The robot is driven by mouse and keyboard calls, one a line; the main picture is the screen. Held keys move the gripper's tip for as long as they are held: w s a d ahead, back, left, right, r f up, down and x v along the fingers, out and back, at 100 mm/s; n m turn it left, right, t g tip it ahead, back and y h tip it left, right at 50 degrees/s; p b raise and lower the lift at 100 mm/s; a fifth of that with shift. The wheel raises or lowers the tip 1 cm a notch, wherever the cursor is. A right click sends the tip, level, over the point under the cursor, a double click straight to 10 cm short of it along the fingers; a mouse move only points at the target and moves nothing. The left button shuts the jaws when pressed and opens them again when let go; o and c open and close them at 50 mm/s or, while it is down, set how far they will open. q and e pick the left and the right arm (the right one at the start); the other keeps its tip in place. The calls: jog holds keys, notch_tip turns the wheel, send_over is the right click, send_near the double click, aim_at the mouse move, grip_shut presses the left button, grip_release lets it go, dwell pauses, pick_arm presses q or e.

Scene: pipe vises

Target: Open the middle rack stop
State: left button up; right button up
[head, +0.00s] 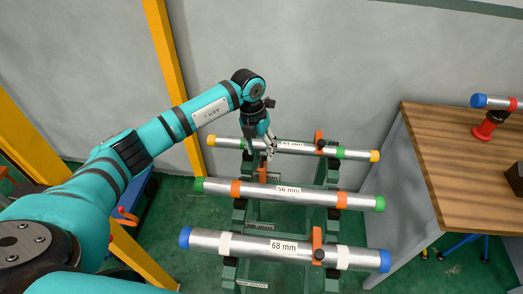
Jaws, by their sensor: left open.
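Three grey pipes lie across a dark green rack (240,215). The middle pipe (263,190) is labelled 56 mm and has green ends and orange bands. A small orange piece (263,173), which looks like the middle rack stop, shows just behind this pipe, left of its label. It is partly hidden, and I cannot tell its exact position. My left gripper (268,151) points down, open, over the far pipe, close above and behind the orange piece. I cannot tell whether they touch. My right gripper is not in view.
The far pipe (295,148) has yellow ends and an orange stop (319,142). The near pipe (225,242), labelled 68 mm, has blue ends and another orange stop (317,243). A wooden table (440,150) stands right, with a red pipe stand (489,126). Yellow posts rise at left.

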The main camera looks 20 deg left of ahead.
pick_arm(q)
jog(key=shift+d+f, duration=0.2)
jog(key=shift+f, duration=1)
grip_shut()
